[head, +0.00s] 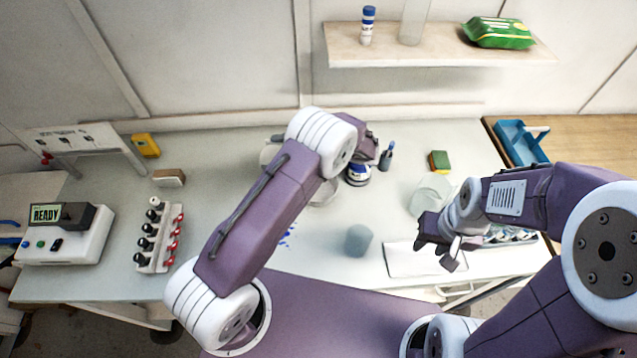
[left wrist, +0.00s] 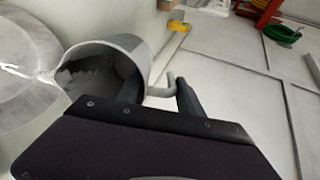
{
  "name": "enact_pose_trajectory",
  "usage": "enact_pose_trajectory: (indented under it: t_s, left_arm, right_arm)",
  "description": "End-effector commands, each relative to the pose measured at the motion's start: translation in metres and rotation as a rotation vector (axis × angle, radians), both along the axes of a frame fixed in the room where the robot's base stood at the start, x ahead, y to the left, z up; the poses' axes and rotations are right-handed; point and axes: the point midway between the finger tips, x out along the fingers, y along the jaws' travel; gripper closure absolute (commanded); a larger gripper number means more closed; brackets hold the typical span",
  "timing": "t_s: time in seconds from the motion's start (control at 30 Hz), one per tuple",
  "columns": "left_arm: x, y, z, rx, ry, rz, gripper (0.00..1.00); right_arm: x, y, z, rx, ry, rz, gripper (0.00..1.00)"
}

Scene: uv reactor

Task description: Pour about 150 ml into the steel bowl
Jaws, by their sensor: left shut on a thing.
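My left gripper (left wrist: 160,95) is shut on the handle of a grey jug (left wrist: 105,75) in the left wrist view. The jug is tilted, its mouth turned towards the pale round steel bowl (left wrist: 22,110) at the left. A thin pale streak shows between the jug's lip and the bowl; I cannot tell how much liquid is in either. In the head view, my left arm hides most of the bowl (head: 324,194) and much of the left gripper. My right gripper (head: 449,251) is open and empty, above a white cloth (head: 405,263).
A grey cup (head: 358,240) and a clear container (head: 430,190) stand between the arms. A blue-and-white item (head: 358,174) and a sponge (head: 439,161) lie behind. A shelf (head: 430,48) overhangs the back.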

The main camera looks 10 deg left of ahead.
Motion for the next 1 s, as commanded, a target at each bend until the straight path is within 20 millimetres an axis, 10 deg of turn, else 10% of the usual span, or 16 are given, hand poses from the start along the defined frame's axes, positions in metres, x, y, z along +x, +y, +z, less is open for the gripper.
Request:
enact_pose_trajectory:
  t_s: [1.0]
  left_arm:
    - [-0.0033, 0.0005, 0.0043, 0.062, -0.013, 0.000, 1.00]
  right_arm:
    - [0.0000, 0.0000, -0.0017, 0.000, 0.000, 0.000, 0.64]
